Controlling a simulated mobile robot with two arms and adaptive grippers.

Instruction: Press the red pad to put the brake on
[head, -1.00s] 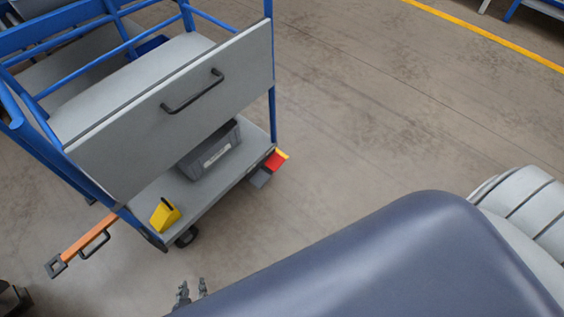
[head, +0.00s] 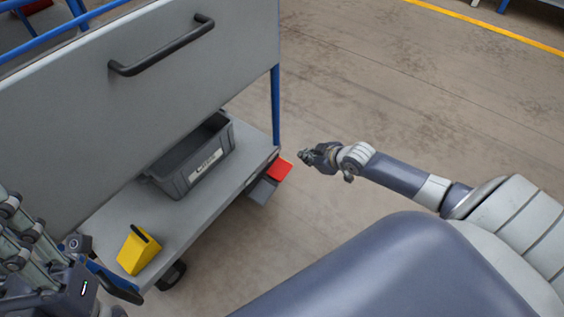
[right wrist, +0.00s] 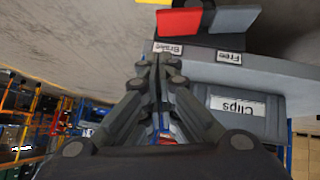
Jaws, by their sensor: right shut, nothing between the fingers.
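The red pad (head: 280,170) sticks out low at the right end of the cart's lower deck, beside a grey pad (head: 262,190). In the right wrist view the red pad (right wrist: 180,23) is above a label reading "Brake" and the grey pad (right wrist: 235,18) above one reading "Free". My right gripper (head: 304,155) is shut and empty, just right of the red pad in the head view; I see no contact. Its fingertips (right wrist: 160,58) point toward the pads in the wrist view. My left gripper (head: 65,265) is at the lower left, partly cut off; its jaw state is unclear.
The cart has a grey upper panel (head: 160,85) with a black handle (head: 163,45), and blue posts. The floor right of the cart is clear.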

